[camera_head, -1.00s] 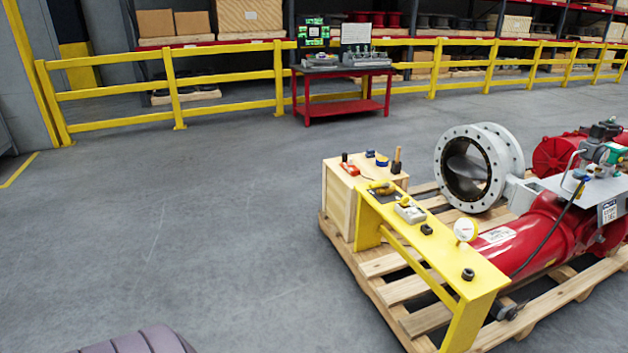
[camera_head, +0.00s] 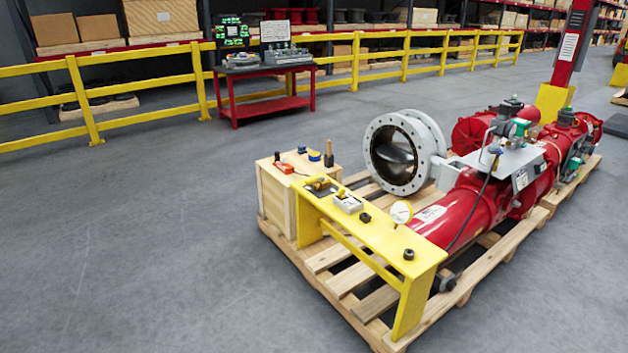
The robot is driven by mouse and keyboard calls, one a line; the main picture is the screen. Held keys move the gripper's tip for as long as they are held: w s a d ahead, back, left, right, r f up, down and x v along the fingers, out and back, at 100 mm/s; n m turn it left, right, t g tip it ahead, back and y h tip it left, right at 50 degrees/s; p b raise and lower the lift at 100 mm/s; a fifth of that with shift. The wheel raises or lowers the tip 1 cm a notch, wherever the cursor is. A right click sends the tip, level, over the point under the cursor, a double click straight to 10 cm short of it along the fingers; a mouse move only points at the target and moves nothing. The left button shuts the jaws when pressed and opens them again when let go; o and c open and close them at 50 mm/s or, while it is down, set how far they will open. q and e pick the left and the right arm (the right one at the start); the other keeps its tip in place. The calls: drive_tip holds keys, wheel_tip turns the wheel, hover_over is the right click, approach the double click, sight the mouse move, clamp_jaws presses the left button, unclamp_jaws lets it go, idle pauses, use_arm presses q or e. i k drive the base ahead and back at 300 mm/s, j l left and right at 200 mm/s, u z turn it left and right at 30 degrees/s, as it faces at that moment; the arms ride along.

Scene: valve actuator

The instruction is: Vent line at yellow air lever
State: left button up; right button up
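A yellow stand (camera_head: 372,235) stands on a wooden pallet at the right of centre. A small yellow lever-like part (camera_head: 319,183) sits at the far left end of its top; the setting of its handle is too small to tell. Next to it are a pale box-shaped fitting (camera_head: 347,203), a dark knob, a round white gauge (camera_head: 401,212) and a dark nut-like part (camera_head: 408,254). The red valve actuator (camera_head: 470,208) lies behind the stand, with a grey flanged butterfly valve (camera_head: 397,152) at its left. Neither of my grippers is in view.
A wooden crate (camera_head: 275,197) with small tools on top stands at the pallet's (camera_head: 330,283) left end. A red workbench (camera_head: 262,103) stands at the back before a yellow railing (camera_head: 385,68). The floor left and in front is clear.

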sight(311, 182)
drive_tip(key=i+j+z, duration=0.15)
drive_tip(key=i+j, duration=0.55)
drive_tip(key=i+j+z, duration=0.15)
drive_tip(key=i+j, duration=0.5)
drive_tip(key=j, duration=0.1)
